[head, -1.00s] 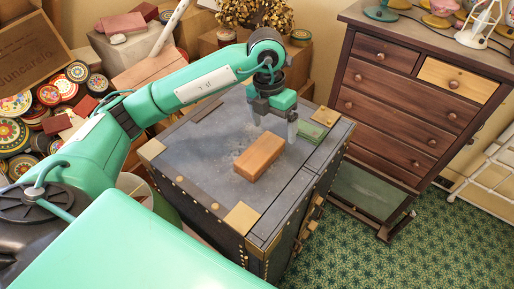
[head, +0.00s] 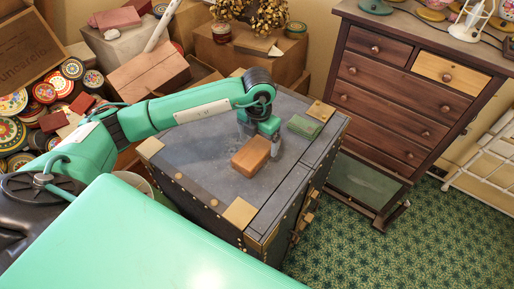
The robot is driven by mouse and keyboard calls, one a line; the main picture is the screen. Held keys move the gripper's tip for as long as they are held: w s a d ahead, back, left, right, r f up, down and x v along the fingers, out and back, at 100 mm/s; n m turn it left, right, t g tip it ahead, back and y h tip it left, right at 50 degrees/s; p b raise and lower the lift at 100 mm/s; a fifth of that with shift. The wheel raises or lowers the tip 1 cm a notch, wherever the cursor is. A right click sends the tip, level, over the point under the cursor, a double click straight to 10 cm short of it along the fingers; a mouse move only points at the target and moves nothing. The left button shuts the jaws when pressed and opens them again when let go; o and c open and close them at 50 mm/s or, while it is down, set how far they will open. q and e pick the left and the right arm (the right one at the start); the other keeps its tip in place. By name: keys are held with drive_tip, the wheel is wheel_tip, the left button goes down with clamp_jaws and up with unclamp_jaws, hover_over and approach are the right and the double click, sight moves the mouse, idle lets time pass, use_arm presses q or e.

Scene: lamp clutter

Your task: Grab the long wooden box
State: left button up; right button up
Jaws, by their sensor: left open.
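The long wooden box (head: 251,157), a plain orange-brown block, lies on the dark trunk (head: 199,158) with brass corners. My left gripper (head: 260,141) points down at the far end of the box, low near the trunk top. One grey finger shows on the box's right side and another part at its far left. The gripper is open. Whether the fingers touch the box cannot be told. My right gripper is not in view.
A green box (head: 305,126) lies on the trunk just right of my gripper. A wooden dresser (head: 398,90) stands at the right. Round painted tins (head: 45,92) and boxes are piled at the left. The trunk's near top is clear.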

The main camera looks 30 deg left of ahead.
sight(258, 146)
use_arm(q)
drive_tip(key=shift+s+f+p, duration=0.1)
drive_tip(key=shift+f+p, duration=0.6)
drive_tip(key=shift+f, duration=1.1)
drive_tip(key=c, duration=1.1)
